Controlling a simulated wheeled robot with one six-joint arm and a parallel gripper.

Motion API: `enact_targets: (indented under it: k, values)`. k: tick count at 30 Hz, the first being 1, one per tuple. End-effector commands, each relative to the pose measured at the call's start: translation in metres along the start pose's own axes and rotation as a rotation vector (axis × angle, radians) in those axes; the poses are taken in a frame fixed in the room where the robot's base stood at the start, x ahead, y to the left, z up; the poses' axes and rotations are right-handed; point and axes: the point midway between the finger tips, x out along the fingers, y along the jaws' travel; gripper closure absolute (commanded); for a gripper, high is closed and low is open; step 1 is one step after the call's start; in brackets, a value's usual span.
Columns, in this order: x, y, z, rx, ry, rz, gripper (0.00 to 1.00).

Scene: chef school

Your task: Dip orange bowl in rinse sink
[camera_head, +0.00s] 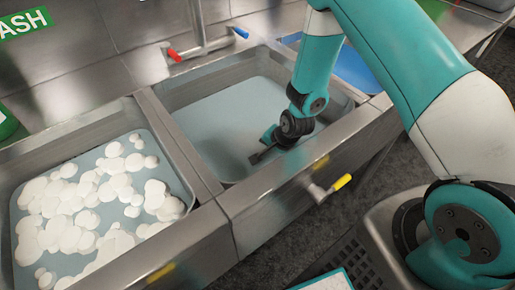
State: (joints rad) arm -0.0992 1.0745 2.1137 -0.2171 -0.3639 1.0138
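The middle sink (215,120) holds clear greyish water and sits between a foamy sink and a blue one; it appears to be the rinse sink, though no label for it shows. My gripper (260,147) reaches down into this sink, low at the water near its front right part. Its dark fingertip and teal parts show, but the finger gap is not clear. No orange bowl is visible in this view; I cannot tell whether one is hidden by the gripper or the water.
The left sink (15,188) has white foam, with a green "WASH" sign (24,22) behind it. The right sink (357,70) holds blue liquid, partly behind my arm. A faucet with red and blue handles (205,48) stands behind. A yellow-tipped lever (341,182) sticks out in front.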

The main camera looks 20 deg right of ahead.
Motion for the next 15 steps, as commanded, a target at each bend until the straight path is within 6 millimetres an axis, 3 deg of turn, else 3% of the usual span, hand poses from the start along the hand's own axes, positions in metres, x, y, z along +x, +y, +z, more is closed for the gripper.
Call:
enact_targets:
  k: [15]
  values:
    - [-0.0006, 0.0008, -0.0031, -0.001, 0.000, 0.000, 1.00]
